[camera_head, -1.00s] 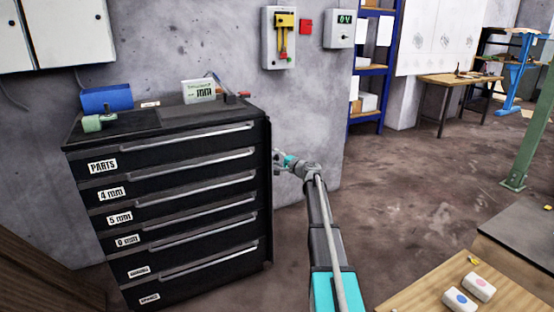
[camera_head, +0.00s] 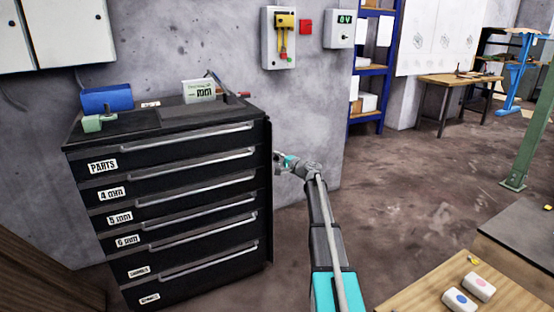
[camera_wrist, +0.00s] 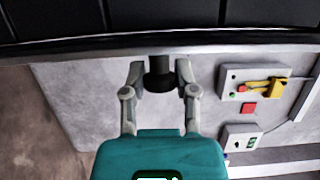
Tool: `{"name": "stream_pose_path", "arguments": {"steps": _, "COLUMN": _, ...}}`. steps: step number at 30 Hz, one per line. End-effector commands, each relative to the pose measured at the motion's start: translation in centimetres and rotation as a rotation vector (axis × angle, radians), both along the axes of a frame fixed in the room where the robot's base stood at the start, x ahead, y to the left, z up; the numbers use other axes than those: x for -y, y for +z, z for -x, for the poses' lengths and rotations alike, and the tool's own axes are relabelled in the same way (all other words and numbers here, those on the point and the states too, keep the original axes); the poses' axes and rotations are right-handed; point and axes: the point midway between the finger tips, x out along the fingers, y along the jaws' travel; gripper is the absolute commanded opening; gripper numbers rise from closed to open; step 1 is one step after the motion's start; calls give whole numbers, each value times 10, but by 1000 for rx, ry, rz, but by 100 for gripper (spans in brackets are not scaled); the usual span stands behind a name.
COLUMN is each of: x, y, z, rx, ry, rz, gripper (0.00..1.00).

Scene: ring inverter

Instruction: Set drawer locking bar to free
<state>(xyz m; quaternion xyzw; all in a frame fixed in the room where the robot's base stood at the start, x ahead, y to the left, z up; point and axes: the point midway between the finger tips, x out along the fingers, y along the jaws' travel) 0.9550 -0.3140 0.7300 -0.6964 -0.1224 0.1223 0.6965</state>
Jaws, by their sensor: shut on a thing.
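The black drawer cabinet (camera_head: 185,203) stands against the wall at the left in the head view. Its locking bar (camera_head: 269,195) looks like a narrow dark upright strip along the right front edge. My gripper (camera_head: 279,159) is at that edge, at the height of the upper drawers. In the wrist view, my gripper (camera_wrist: 159,78) is shut on a short black knob (camera_wrist: 160,80), with one finger on each side. The knob stands out from the strip (camera_wrist: 70,46) that crosses the top of that view.
All drawers look closed. A blue box (camera_head: 107,98), a green block (camera_head: 92,123) and a white sign box (camera_head: 198,91) sit on the cabinet top. A wall switch box (camera_head: 278,54) hangs behind.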

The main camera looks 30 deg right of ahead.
Motion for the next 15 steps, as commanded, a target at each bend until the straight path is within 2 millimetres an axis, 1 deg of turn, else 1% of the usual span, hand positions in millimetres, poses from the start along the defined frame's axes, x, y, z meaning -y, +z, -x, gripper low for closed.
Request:
{"name": "stream_pose_path", "arguments": {"steps": 8, "x": 4, "y": 0, "z": -6, "rx": 0, "ry": 101, "rz": 0, "gripper": 0}}
{"name": "stream_pose_path", "arguments": {"steps": 15, "x": 9, "y": 0, "z": -12, "rx": 0, "ry": 259, "rz": 0, "gripper": 0}}
